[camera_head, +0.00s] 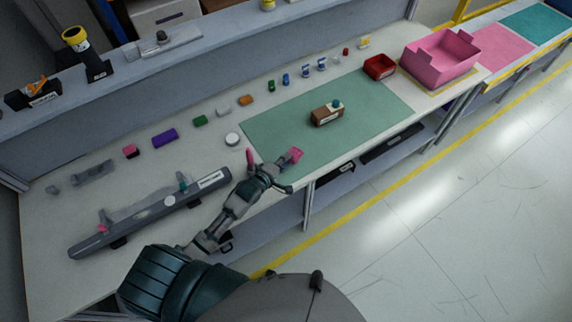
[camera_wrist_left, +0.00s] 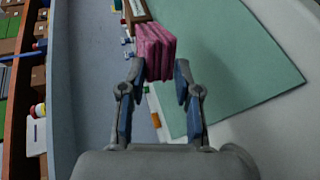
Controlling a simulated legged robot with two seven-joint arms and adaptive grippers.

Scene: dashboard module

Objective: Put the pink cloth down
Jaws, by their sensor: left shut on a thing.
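The pink cloth (camera_head: 296,154) is a small folded block at the tip of my left gripper (camera_head: 284,170), over the near edge of the green mat (camera_head: 375,98). In the left wrist view the cloth (camera_wrist_left: 155,50) sits between the fingertips of my left gripper (camera_wrist_left: 160,78), which is shut on it. The cloth's ridged folds stick out beyond the fingertips. I cannot tell how high it is above the mat. My right gripper is not in view.
A brown block (camera_head: 327,115) lies on the mat. A white disc (camera_head: 232,139) and a pink-red item (camera_head: 250,159) are left of my gripper. A long grey dashboard module (camera_head: 140,215) lies at left. A pink bin (camera_head: 440,59) and red tray (camera_head: 380,67) are at right.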

